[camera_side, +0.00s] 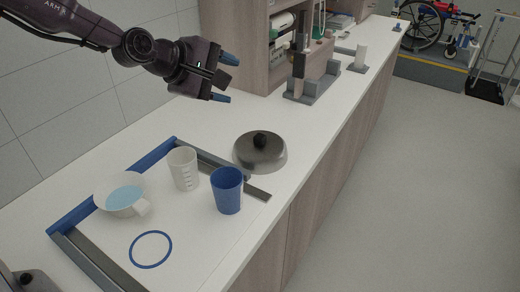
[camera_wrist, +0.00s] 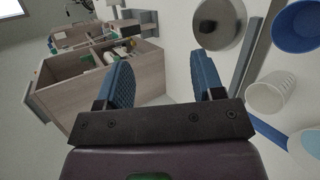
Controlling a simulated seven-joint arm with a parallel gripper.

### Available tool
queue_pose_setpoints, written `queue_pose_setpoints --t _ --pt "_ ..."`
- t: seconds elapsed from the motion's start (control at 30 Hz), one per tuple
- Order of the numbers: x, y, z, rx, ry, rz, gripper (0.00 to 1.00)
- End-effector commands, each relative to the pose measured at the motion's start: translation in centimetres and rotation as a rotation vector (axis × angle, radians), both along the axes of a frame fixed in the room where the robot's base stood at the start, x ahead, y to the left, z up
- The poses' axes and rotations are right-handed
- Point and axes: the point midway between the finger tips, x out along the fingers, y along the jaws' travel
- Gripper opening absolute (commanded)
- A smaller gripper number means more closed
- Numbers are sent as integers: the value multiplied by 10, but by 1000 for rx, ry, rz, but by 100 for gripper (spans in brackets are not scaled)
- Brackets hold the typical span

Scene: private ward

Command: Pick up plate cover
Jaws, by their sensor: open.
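The plate cover (camera_side: 260,154) is a grey metal dome with a black knob on top. It sits on the white counter just outside the tray's right rail. In the wrist view the plate cover (camera_wrist: 228,30) is at the upper right, beyond the right finger. My gripper (camera_side: 226,80) is open and empty, above the counter and up and left of the cover in the side view. In the wrist view my gripper (camera_wrist: 160,78) shows its two blue fingers wide apart with nothing between them.
A tray with blue ends (camera_side: 72,220) and grey rails holds a blue cup (camera_side: 228,192), a white measuring cup (camera_side: 183,170), a mug (camera_side: 120,196) and a blue ring (camera_side: 150,264). A wooden shelf unit (camera_side: 237,45) and a grey holder (camera_side: 312,88) stand behind the cover.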

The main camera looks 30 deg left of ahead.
Motion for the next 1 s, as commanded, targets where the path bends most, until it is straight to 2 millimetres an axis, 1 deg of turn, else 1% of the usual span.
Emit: queue_pose_setpoints --t 0.03,0.13,0.2,0.3,0.43,0.5,0.6,0.67,0.9,1.0 --pt "16 -4 -18 -123 15 79 62" --pt "44 -8 -45 -385 28 257 62" --pt "60 -7 -66 -568 37 390 62" --pt "78 -1 -94 -802 42 570 62" --pt "90 10 -125 -1023 38 755 62" --pt "93 15 -134 -1099 31 820 62" --pt "95 19 -144 -1154 26 870 62" --pt "95 20 -151 -1167 26 881 62" --pt "94 19 -193 -1165 27 880 62" --pt "95 19 -206 -1164 26 878 62"
